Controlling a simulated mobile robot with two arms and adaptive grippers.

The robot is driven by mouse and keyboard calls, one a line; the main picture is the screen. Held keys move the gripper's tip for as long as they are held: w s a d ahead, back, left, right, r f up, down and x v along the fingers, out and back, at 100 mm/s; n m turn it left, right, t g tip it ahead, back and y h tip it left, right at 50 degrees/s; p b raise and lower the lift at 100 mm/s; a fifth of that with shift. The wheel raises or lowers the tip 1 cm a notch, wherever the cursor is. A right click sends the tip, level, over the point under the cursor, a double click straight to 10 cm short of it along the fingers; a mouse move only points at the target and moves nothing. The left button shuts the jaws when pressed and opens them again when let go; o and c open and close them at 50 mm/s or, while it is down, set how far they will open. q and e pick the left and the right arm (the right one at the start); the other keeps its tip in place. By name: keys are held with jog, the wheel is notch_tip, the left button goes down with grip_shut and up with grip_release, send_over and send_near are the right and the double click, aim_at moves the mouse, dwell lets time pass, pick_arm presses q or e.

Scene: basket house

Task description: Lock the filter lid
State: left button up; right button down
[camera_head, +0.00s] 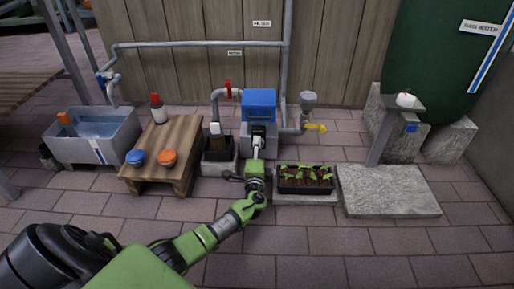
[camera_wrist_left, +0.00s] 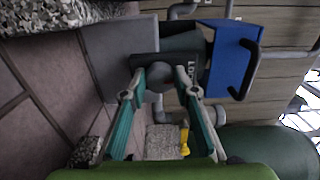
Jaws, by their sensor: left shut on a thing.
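The filter is a grey box (camera_head: 258,148) with a blue lid (camera_head: 259,103) against the wooden wall; the lid looks down on the box. In the left wrist view the blue lid (camera_wrist_left: 231,58) has a dark handle, and a black lock part (camera_wrist_left: 158,62) with partly hidden "LOCK" lettering is on the filter's front. My left gripper (camera_head: 258,146) reaches the front of the filter. In the left wrist view its teal fingers (camera_wrist_left: 162,78) are on either side of the black lock part, shut on it. The exact contact is partly hidden. My right gripper is not in view.
A wooden bench (camera_head: 178,140) with a bottle and two round lids stands left, beside a water basin (camera_head: 92,130). A planter tray (camera_head: 305,180) sits right of my arm. A funnel pipe with a yellow valve (camera_head: 316,128) is close right of the filter. Paving in front is clear.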

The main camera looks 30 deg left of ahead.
pick_arm(q)
jog(key=shift+a, duration=0.1)
jog(key=o, duration=1.1)
jog(key=v, duration=0.7)
jog(key=shift+s, duration=0.25)
